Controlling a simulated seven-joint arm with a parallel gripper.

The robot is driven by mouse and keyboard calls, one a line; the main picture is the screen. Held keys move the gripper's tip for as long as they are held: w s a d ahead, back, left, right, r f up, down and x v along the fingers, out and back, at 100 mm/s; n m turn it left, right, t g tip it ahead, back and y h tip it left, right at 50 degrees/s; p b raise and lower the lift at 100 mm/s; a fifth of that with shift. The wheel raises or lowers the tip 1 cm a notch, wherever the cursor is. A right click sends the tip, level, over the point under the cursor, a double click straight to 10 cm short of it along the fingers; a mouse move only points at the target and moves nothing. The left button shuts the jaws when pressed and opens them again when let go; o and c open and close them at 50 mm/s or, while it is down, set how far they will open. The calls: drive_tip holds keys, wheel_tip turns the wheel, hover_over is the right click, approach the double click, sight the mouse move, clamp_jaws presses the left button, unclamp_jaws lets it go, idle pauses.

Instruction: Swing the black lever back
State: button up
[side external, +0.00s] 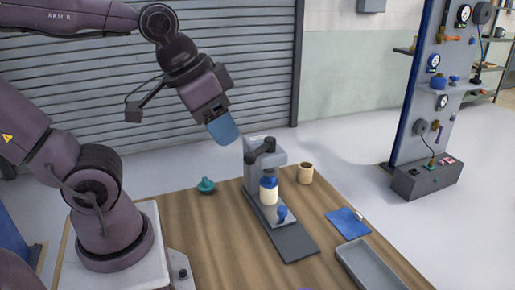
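A grey machine (280,153) stands near the back of the wooden table on a long flat base. A black lever-like part (262,148) sits at the front of its upper body; its exact swing position is hard to tell. Below it stands a cream and blue bottle-shaped part (268,190), with a small blue knob (282,213) in front on the base. My gripper (223,129) hangs in the air up and to the left of the machine, apart from it. Its blue fingers overlap in this view, so whether it is open or shut does not show.
A teal pot-like object (206,186) sits left of the machine and a tan cup (305,173) right of it. A blue cloth (348,223) and a grey tray (368,264) lie at the right. The table between the teal object and the machine is clear.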

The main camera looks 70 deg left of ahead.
drive_tip(key=shift+o, duration=1)
drive_tip(key=w+a+f+n+g, duration=0.3)
drive_tip(key=w+a, duration=0.3)
drive_tip(key=w, duration=0.3)
drive_tip(key=shift+a+n+g+y, duration=0.25)
drive_tip(key=shift+n+g+y, duration=0.05)
drive_tip(key=shift+n+g, duration=0.45)
drive_tip(key=n+g+y, duration=0.1)
drive_tip(key=n+g, duration=0.1)
drive_tip(key=n, duration=0.3)
approach(251, 153)
drive_tip(key=f, duration=0.3)
drive_tip(key=s+a+f, duration=0.1)
drive_tip(key=f, duration=0.6)
drive_tip(key=shift+s+a+f, duration=0.15)
drive_tip(key=shift+s+a, duration=0.05)
drive_tip(key=shift+a, duration=0.05)
clamp_jaws()
